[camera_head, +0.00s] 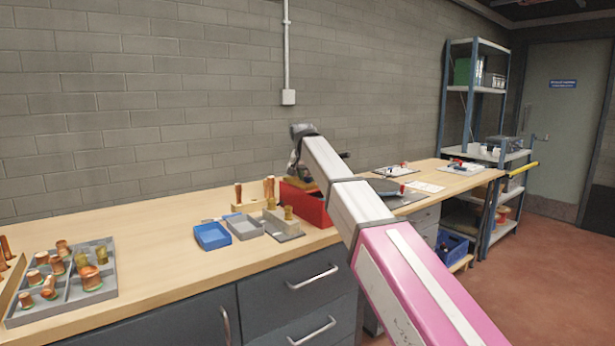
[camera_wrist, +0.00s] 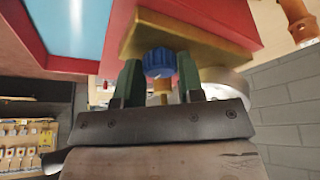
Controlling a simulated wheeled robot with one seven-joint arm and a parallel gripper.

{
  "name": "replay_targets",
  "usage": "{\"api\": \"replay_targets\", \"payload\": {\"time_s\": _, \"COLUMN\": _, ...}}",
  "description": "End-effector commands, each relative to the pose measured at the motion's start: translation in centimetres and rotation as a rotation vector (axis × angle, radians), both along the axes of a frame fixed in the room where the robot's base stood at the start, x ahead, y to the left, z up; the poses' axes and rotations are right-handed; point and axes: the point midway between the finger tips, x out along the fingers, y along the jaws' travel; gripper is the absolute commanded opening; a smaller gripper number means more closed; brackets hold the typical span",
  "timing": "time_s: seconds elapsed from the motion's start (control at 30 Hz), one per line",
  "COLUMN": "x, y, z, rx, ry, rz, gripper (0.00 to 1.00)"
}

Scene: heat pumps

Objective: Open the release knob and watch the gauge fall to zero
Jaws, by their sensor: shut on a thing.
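The release knob (camera_wrist: 158,61) is blue and ribbed, in the middle of the wrist view. It sits in front of a brass block (camera_wrist: 195,42) on a short brass stem. My gripper (camera_wrist: 160,80) has its two green fingers on either side of the knob, shut on it. Behind the block is a red body (camera_wrist: 235,15). In the head view the red bin-like box (camera_head: 308,206) stands on the bench, and my arm hides part of it and most of the gripper. No gauge face can be made out in either view.
The wooden bench (camera_head: 165,262) runs along the block wall. A grey tray (camera_head: 72,300) of copper fittings is at left. A blue tray (camera_head: 212,236) and a grey tray (camera_head: 245,226) lie left of the red box. A shelf rack (camera_head: 478,90) stands at right.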

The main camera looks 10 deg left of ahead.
Motion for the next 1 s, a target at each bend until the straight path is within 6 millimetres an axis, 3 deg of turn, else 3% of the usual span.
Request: {"api": "replay_targets", "payload": {"time_s": 1.0, "x": 0.32, "y": -0.59, "z": 0.05, "rx": 0.002, "ry": 0.0, "rz": 0.907, "gripper": 0.12}}
